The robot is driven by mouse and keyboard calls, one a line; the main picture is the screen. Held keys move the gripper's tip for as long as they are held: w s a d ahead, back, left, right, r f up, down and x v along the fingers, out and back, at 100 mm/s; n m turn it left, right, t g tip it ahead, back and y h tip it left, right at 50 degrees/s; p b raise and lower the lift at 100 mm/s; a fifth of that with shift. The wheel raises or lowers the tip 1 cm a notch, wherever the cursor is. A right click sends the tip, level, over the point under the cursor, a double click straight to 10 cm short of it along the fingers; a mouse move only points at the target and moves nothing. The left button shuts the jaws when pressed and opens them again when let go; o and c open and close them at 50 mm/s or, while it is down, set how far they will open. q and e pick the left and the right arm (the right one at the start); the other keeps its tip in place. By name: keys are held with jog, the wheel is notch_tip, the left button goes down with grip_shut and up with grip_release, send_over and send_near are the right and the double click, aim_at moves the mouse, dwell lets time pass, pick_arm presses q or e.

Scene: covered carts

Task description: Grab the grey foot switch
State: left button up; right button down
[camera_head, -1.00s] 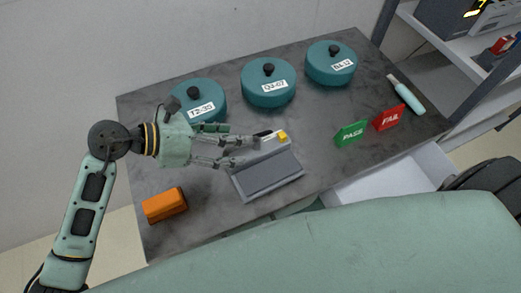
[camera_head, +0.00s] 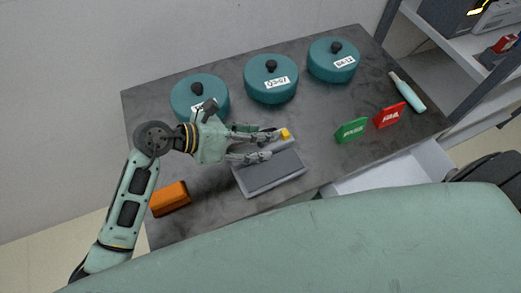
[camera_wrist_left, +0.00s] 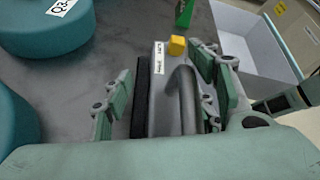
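The grey foot switch (camera_head: 270,175) lies on the dark table near its front edge, with a small yellow part (camera_head: 285,134) at its far end. In the left wrist view the foot switch (camera_wrist_left: 160,66) shows lengthwise between my fingers, with a curved grey bar and the yellow part (camera_wrist_left: 177,45) on it. My left gripper (camera_head: 272,144) is open over the far part of the switch. In the left wrist view its fingers (camera_wrist_left: 167,95) stand apart on either side; I cannot tell whether they touch it. My right gripper is not in view.
Several teal lidded pots (camera_head: 271,80) stand along the back. An orange block (camera_head: 170,198) lies at the left. A white bin (camera_head: 390,172) sits beside the front edge.

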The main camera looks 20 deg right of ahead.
pick_arm(q)
jog(key=c, duration=0.9)
jog(key=shift+r, duration=0.15)
jog(key=shift+c, duration=0.7)
